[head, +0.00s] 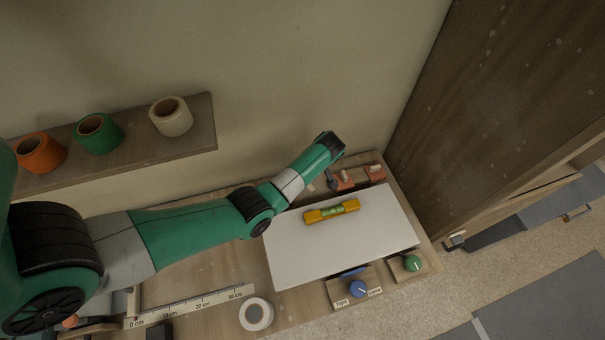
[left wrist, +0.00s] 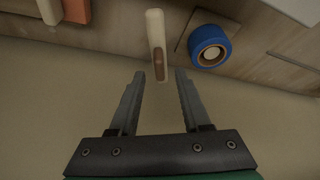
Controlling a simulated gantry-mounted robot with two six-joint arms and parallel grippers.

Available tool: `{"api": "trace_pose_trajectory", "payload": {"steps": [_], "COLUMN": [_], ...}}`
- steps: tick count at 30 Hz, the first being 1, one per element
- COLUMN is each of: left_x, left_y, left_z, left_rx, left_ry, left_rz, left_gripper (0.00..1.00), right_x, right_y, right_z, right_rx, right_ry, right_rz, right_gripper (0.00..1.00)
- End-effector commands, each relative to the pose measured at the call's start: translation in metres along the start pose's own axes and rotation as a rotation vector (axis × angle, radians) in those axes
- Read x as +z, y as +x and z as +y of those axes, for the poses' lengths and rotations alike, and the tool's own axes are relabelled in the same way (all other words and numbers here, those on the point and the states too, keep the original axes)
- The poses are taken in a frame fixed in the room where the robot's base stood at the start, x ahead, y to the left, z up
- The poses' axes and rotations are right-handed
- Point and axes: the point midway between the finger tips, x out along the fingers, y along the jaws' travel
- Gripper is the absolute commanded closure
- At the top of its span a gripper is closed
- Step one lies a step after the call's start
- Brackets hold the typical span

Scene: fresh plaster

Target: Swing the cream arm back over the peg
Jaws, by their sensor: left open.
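The cream arm (left wrist: 155,32) is a slim rounded bar at the top middle of the left wrist view. A brown patch (left wrist: 158,64) shows at its near end; I cannot tell whether this is the peg or part of the arm. A small cream piece (head: 311,187) beside my left wrist in the head view may be the same arm. My left gripper (left wrist: 159,73) is open and empty. Its fingertips stand on either side of the brown end, with gaps on both sides. My right gripper is not in view.
A blue ring (left wrist: 209,46) with a pale centre sits right of the cream arm. Orange blocks (head: 346,184) with cream levers stand behind a white board (head: 287,263) bearing a yellow level (head: 332,212). A shelf (head: 199,142) holds rolls. A brown cabinet (head: 500,110) bounds the right.

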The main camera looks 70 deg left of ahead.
Motion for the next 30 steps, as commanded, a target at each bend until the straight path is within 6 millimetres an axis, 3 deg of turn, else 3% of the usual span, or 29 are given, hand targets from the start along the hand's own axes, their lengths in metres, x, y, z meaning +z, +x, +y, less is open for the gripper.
{"api": "trace_pose_trajectory", "payload": {"steps": [3,6,15,16,24,30], "left_x": [0.001,0.001,0.0,0.0,0.0,0.0], "left_y": [0.024,0.034,0.037,0.037,0.037,0.037], "left_z": [0.0,0.0,0.0,0.0,0.0,0.0], "left_rx": [-0.002,0.0,0.002,0.002,0.002,0.001], "left_ry": [-0.001,-0.001,-0.001,-0.001,-0.001,-0.001], "left_rz": [0.0,0.0,0.0,0.0,0.001,0.001], "left_gripper": [0.53,0.53,0.53,0.54,1.0,1.0], "right_x": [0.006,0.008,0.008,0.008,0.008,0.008], "right_y": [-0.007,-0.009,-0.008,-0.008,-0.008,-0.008], "right_z": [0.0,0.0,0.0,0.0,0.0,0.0], "right_rx": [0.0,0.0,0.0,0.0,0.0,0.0], "right_ry": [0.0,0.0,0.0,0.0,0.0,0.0], "right_rz": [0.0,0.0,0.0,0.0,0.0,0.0], "right_gripper": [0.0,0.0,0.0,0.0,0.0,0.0]}}
